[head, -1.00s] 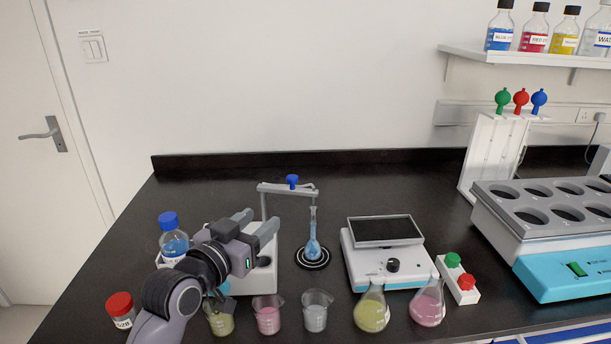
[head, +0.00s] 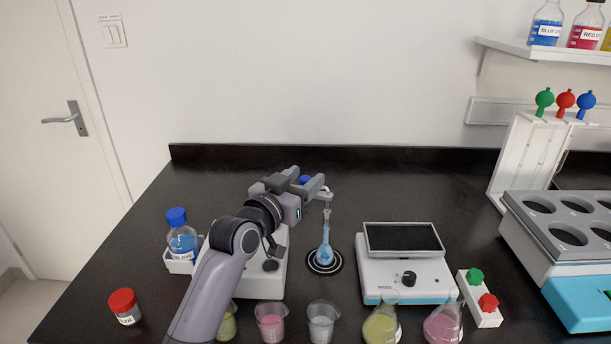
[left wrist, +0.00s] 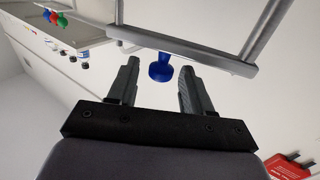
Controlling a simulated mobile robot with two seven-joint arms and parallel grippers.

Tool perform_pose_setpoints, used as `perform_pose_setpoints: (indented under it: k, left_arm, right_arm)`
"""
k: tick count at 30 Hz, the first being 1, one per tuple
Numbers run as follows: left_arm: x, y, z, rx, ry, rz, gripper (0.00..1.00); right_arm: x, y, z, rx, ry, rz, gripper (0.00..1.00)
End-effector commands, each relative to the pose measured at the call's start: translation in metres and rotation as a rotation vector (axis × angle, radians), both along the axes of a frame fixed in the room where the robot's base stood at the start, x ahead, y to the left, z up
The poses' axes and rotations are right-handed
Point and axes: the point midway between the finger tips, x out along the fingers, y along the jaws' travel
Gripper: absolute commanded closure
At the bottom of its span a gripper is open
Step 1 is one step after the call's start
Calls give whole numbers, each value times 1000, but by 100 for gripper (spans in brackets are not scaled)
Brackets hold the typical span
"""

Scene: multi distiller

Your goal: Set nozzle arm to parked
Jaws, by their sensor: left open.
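The nozzle arm (head: 325,196) is a grey bar on top of a white dispenser (head: 272,268), mostly hidden behind my left arm in the head view. It reaches over a flask of blue liquid (head: 325,246) standing on a black ringed pad (head: 340,262). A blue knob (head: 305,180) stands on the bar. My left gripper (head: 312,184) is open at the knob's height. In the left wrist view the knob (left wrist: 160,70) shows between the tips of the open fingers, with the grey bar (left wrist: 185,50) just beyond them. Contact cannot be told. My right gripper is out of view.
Several beakers and flasks, including a pink beaker (head: 271,326), line the front. A scale (head: 405,275) stands right of the pad. A blue-capped bottle (head: 182,240) and red-capped jar (head: 125,308) are at left. The counter behind is clear.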

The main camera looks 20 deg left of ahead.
Motion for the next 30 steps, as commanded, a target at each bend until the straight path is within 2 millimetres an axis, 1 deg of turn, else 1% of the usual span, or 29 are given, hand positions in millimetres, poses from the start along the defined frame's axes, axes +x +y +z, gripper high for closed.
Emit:
perform_pose_setpoints:
  k: [1, 5, 14, 15, 17, 18, 19, 26, 30]
  left_arm:
    - [4, -1, 0, -1, 1, -1, 50]
    - [10, -3, 0, -1, 0, -1, 50]
    - [11, -3, 0, 0, 0, -1, 50]
    - [11, -3, 0, -1, 0, -1, 57]
    - [11, -3, 0, -1, 0, -1, 76]
    - [11, -3, 0, -1, 0, -1, 89]
    - [11, -3, 0, -1, 0, -1, 99]
    - [11, -3, -1, 0, 1, -3, 100]
    - [14, -4, -2, 0, 1, -16, 100]
  right_arm:
    - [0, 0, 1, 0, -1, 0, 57]
    - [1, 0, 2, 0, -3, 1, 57]
    - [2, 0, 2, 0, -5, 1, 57]
    - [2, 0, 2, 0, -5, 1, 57]
    - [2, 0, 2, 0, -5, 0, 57]
    - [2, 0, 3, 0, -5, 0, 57]
    - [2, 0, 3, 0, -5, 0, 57]
    - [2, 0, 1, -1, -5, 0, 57]
    - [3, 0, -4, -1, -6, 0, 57]
